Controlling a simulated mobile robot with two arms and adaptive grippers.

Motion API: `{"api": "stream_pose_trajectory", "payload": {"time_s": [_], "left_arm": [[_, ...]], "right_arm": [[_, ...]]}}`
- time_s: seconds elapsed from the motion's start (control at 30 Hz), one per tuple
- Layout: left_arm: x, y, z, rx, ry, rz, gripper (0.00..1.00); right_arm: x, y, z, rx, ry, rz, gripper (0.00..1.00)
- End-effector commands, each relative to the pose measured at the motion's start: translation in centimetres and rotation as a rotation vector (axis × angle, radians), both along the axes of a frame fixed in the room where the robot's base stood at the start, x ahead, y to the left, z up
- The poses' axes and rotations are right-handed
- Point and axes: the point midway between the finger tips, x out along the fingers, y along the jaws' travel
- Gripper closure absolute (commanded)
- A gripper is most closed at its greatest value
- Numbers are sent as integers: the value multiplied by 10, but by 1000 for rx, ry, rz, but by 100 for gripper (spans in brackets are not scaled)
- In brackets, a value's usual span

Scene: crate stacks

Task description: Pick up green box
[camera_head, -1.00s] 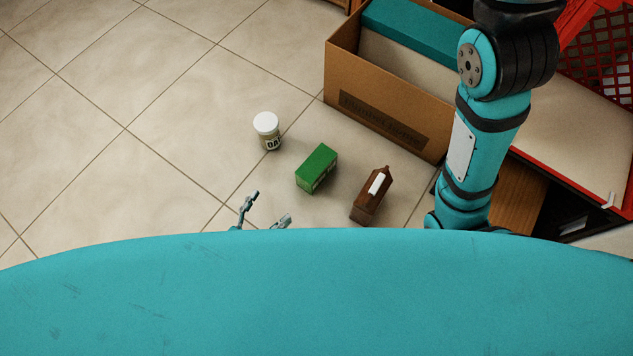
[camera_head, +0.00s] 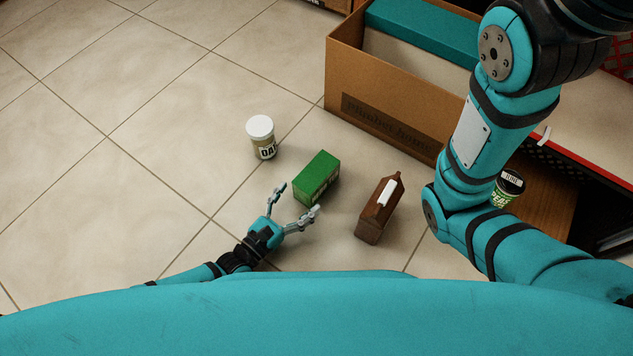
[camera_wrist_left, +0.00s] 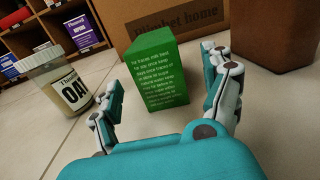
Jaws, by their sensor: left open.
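The green box (camera_head: 317,178) stands on the tiled floor between a white-lidded jar and a brown carton. My left gripper (camera_head: 297,203) is open and empty, just short of the box on its near side, with its fingers pointing at it. In the left wrist view the green box (camera_wrist_left: 158,71) stands upright ahead, between and beyond the two spread fingers (camera_wrist_left: 165,90), and white print shows on its facing side. My right arm reaches down on the right side of the head view, but its gripper is out of view.
The jar (camera_head: 262,137) stands left of the box, close to the left finger in the wrist view. The brown carton (camera_head: 378,212) stands to the right. A cardboard box (camera_head: 390,124) lies behind. A dark-lidded tub (camera_head: 508,186) is at the right. The floor at left is open.

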Motion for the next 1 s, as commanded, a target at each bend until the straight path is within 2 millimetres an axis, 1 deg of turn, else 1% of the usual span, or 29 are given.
{"api": "stream_pose_trajectory", "payload": {"time_s": [0.03,0.17,0.27,0.4,0.53,0.63,0.83,0.87,1.0], "left_arm": [[5,-4,-1,-3,-2,1,17],[10,-8,0,-1,1,1,17],[17,-13,0,-2,-2,1,17],[35,-26,3,-5,-4,0,17],[47,-36,4,-2,-1,0,17],[52,-39,6,-1,-1,1,17],[52,-39,6,0,0,1,17],[52,-39,6,0,0,1,20],[51,-39,6,0,0,1,38]], "right_arm": [[0,0,-5,0,0,0,60],[0,0,-7,0,0,0,60],[0,0,-13,-1,0,0,60],[0,0,-29,-1,-1,0,60],[0,0,-35,-1,0,0,60],[0,0,-36,-1,0,0,60],[0,0,-35,-1,0,0,60],[0,0,-35,-1,1,-1,60],[0,0,-35,-1,1,-1,60]]}}
